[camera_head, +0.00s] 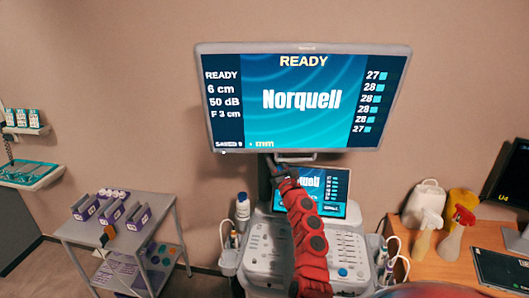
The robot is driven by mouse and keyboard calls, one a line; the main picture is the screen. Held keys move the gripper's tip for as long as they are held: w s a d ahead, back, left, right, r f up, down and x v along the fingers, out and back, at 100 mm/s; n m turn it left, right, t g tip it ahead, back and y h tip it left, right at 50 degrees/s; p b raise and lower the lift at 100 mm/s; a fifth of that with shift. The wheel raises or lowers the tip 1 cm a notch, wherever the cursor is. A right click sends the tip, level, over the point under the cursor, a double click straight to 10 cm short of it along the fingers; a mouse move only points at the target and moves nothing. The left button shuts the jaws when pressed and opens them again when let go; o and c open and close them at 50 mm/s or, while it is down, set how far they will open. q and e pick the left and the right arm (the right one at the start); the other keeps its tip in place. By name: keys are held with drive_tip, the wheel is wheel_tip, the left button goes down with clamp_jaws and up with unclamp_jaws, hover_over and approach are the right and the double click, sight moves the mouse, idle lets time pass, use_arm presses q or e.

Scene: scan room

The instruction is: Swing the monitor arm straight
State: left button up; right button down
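The large monitor (303,100) shows "READY" and "Norquell" and hangs above the ultrasound console (265,250), slightly tilted in the picture. A red arm, seemingly my right, rises from the bottom. My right gripper (279,166) is at the handle's left end, just below the screen. Whether it touches or grips the handle is unclear. My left gripper is not in view.
A smaller touchscreen (318,190) stands on the console behind my arm. A grey cart (150,205) with several holders is at the left. A wooden desk (455,270) with spray bottles (459,225) and a tablet (500,268) is at the right. Wall space beside the monitor is clear.

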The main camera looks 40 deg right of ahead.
drive_tip(key=shift+w+a+r, duration=0.1)
drive_tip(key=shift+a, duration=0.05)
drive_tip(key=c, duration=0.7)
unclamp_jaws()
drive_tip(key=shift+w, duration=0.15)
drive_tip(key=shift+o, duration=0.2)
drive_tip(key=shift+s+a+f, duration=0.2)
drive_tip(key=shift+s+f, duration=0.1)
drive_tip(key=shift+s, duration=0.2)
drive_tip(key=b+v, duration=0.2)
drive_tip(key=v, duration=1.4)
drive_tip(key=shift+s, duration=0.2)
drive_tip(key=shift+f, duration=0.1)
